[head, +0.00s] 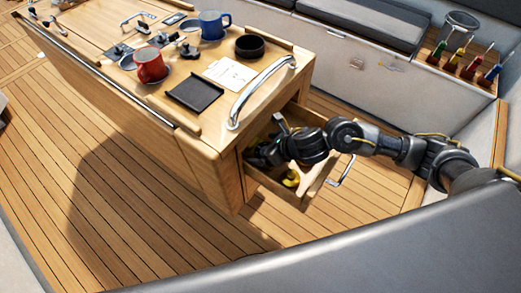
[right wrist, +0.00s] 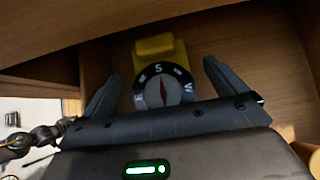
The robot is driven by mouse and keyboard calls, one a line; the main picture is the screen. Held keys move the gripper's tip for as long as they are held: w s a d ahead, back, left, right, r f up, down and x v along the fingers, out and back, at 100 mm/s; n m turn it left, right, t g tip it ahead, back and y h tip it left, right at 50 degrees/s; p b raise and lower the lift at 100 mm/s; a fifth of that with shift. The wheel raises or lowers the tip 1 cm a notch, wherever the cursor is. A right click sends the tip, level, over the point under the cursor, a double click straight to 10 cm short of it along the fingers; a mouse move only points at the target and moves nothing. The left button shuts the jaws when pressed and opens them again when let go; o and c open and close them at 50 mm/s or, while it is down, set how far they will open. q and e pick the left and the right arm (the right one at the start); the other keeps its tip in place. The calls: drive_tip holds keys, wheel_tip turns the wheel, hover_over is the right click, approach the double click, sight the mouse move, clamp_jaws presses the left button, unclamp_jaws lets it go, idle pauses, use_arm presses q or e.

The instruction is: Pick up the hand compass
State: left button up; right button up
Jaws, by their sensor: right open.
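The hand compass (right wrist: 158,50) shows in the right wrist view, with a yellow body and a round black dial with white letters and a red needle. It lies in the open wooden drawer (head: 318,180). My right gripper (head: 256,154) reaches into this drawer from the right. In the right wrist view its open fingers (right wrist: 162,72) stand on either side of the compass, with visible gaps. In the head view, the arm and gripper hide much of the drawer's inside. My left gripper is not in view.
A yellow item (head: 291,179) lies near the drawer front; I cannot tell what it is. Above, the table carries a red mug (head: 151,66), a blue mug (head: 212,26), a black round bowl (head: 250,46) and a steel rail (head: 258,90). Deck is clear to the left.

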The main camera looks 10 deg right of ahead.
drive_tip(key=shift+x, duration=0.95)
drive_tip(key=c, duration=1.3)
drive_tip(key=shift+o, duration=0.2)
drive_tip(key=shift+r, duration=0.1)
